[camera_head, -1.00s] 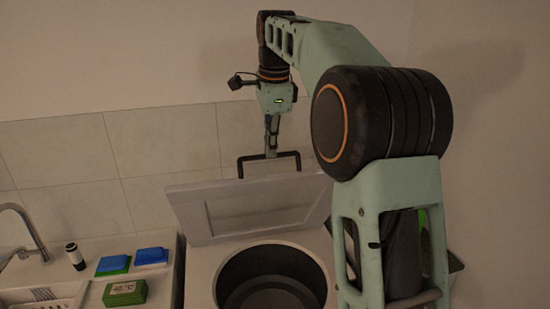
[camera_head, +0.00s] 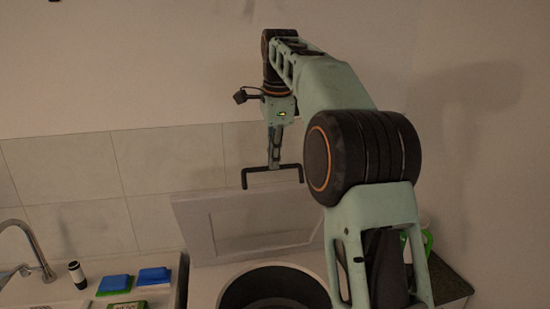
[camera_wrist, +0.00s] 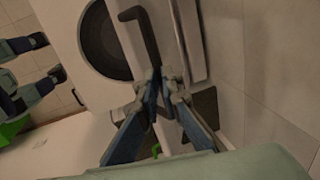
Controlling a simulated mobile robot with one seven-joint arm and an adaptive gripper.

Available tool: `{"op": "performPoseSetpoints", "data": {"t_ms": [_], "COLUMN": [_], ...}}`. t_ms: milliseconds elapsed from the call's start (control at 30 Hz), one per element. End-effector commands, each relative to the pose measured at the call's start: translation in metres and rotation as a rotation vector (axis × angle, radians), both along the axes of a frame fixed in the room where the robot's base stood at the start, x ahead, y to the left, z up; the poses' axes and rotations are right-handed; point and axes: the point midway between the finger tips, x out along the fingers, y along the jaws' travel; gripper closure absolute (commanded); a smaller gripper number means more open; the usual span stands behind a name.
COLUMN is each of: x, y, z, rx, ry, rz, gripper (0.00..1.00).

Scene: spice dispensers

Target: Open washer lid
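The washer lid (camera_head: 225,227) is a pale framed panel standing steeply raised behind the round dark drum opening (camera_head: 275,283). Its dark bracket-shaped handle (camera_head: 253,172) is at the top edge. My gripper (camera_head: 274,165) reaches down onto the handle's bar. In the wrist view, the handle (camera_wrist: 146,35) runs to my gripper's fingertips (camera_wrist: 161,74), which are close together around the bar. The grip itself is partly hidden by the fingers. The drum opening also shows in the wrist view (camera_wrist: 104,42).
A counter on the left holds a faucet (camera_head: 35,255), a black-and-white cylinder (camera_head: 77,275) and blue-and-green sponges (camera_head: 154,275). A tiled wall (camera_head: 70,180) stands close behind the lid. A green item (camera_head: 427,240) shows on the right, partly behind my arm.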

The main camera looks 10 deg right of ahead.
Motion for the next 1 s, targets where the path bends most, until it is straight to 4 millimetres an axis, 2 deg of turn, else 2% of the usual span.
{"op": "performPoseSetpoints", "data": {"t_ms": [33, 167, 667, 833, 1000], "x": [0.001, 0.001, 0.0, -0.001, -0.005], "y": [0.0, -0.001, 0.0, 0.0, 0.0], "z": [-0.02, -0.02, -0.013, -0.003, 0.019], "rx": [0.001, 0.0, 0.0, 0.0, 0.0], "ry": [0.03, 0.031, 0.025, 0.022, 0.021], "rz": [-0.002, -0.001, 0.002, 0.002, 0.003], "gripper": [0.86, 0.73, 0.73, 0.73, 0.73]}}
